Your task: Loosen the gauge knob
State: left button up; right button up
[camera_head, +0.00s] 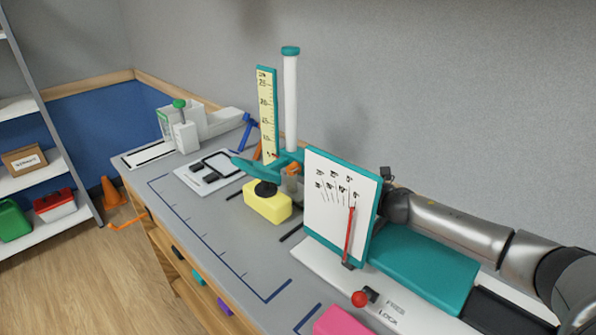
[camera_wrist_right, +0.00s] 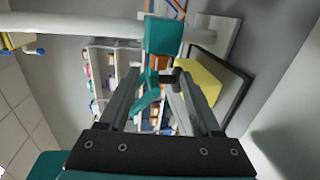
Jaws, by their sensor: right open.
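The gauge has a white column (camera_head: 290,100) with a teal cap and a yellow scale (camera_head: 266,115). A teal carriage (camera_head: 284,160) sits low on the column, with a teal arm reaching left over a yellow block (camera_head: 267,204). An orange part (camera_head: 293,168) shows beside the carriage; I cannot tell whether it is the knob. In the wrist view, a small dark knob-like part (camera_wrist_right: 170,77) sticks out by the teal carriage (camera_wrist_right: 163,36). My right gripper (camera_wrist_right: 158,82) is open, its fingers pointing toward that part; contact is unclear. The panel hides its fingers in the head view. My left gripper is not in view.
A teal-framed white panel (camera_head: 325,205) with a red lever stands close in front of my right arm. A teal block (camera_head: 415,265) lies below that arm. A green-knobbed device (camera_head: 185,125) stands at the far left. The bench's left front (camera_head: 215,230) is clear.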

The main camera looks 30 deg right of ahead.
aim_at(297, 171)
jog(key=shift+x, duration=2.9)
grip_shut()
